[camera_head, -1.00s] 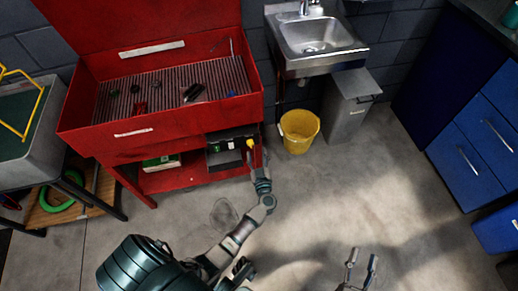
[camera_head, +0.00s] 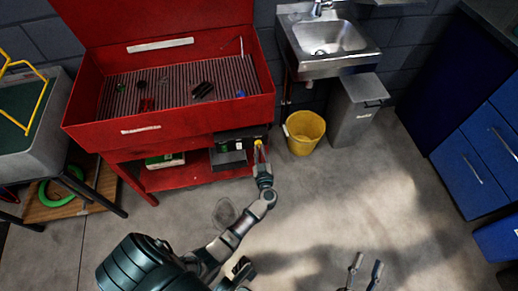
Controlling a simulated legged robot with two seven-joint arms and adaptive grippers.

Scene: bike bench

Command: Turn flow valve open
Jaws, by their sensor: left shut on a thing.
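The flow valve appears to be the small yellow part (camera_head: 257,143) on the front right of the black unit (camera_head: 240,133) under the red parts washer (camera_head: 168,98). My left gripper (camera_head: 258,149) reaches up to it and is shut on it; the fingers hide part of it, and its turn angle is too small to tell. My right gripper (camera_head: 364,272) is at the bottom right, over the floor, with its two fingers apart and nothing between them.
A yellow bucket (camera_head: 304,133) stands right of the washer, beside a grey bin (camera_head: 356,108) below the steel sink (camera_head: 332,42). A green and white box (camera_head: 165,160) sits on the lower red shelf. Blue cabinets (camera_head: 478,150) stand at the right. The middle floor is clear.

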